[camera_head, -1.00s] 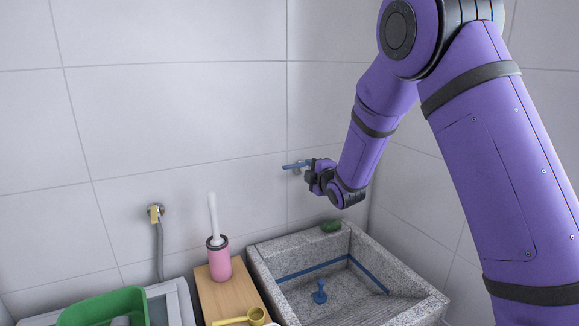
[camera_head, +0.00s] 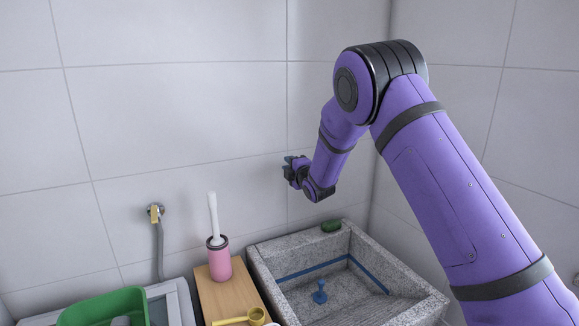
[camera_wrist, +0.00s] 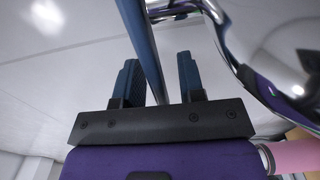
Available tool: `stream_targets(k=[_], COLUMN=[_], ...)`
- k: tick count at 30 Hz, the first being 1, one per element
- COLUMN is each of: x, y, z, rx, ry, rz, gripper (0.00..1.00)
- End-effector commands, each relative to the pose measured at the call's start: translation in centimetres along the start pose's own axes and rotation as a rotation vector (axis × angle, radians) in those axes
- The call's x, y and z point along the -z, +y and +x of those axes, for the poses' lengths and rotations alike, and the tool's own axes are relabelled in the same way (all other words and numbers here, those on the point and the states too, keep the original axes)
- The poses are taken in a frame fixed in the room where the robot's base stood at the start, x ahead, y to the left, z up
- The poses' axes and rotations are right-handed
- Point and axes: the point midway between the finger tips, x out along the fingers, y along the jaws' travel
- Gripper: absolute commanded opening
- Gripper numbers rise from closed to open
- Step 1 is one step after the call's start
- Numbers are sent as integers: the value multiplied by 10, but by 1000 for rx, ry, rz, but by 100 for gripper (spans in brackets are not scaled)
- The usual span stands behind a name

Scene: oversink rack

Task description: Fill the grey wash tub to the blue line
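The grey stone wash tub (camera_head: 262,287) has a blue line (camera_head: 312,266) around its inside walls. I see no water in it. A blue plug (camera_head: 319,293) with an upright handle is on its floor; I cannot tell whether it sits in a drain. My gripper (camera_head: 287,167) is at the back wall above the tub. In the wrist view, the long blue tap lever (camera_wrist: 143,45) runs between the fingers of my gripper (camera_wrist: 160,75). The fingers are apart, with gaps beside the lever. The shiny chrome tap body (camera_wrist: 285,50) shows at the right.
A green sponge (camera_head: 331,226) lies on the tub's back rim. A wooden board (camera_head: 228,298) left of the tub bears a pink brush holder (camera_head: 220,262) and a yellow scoop (camera_head: 256,316). A green basin (camera_head: 105,308) is farther left. A hose tap (camera_head: 155,213) is on the wall.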

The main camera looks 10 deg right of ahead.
Motion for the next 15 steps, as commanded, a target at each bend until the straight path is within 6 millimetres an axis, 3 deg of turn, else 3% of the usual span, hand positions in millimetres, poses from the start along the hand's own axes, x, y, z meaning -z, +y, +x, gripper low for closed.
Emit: stream_targets(k=[12, 13, 15], x=[0, 0, 0], y=[0, 0, 0], z=[9, 9, 9], rx=[1, 1, 1], ry=[0, 0, 0], rz=[0, 1, 1], gripper=[36, 34, 18])
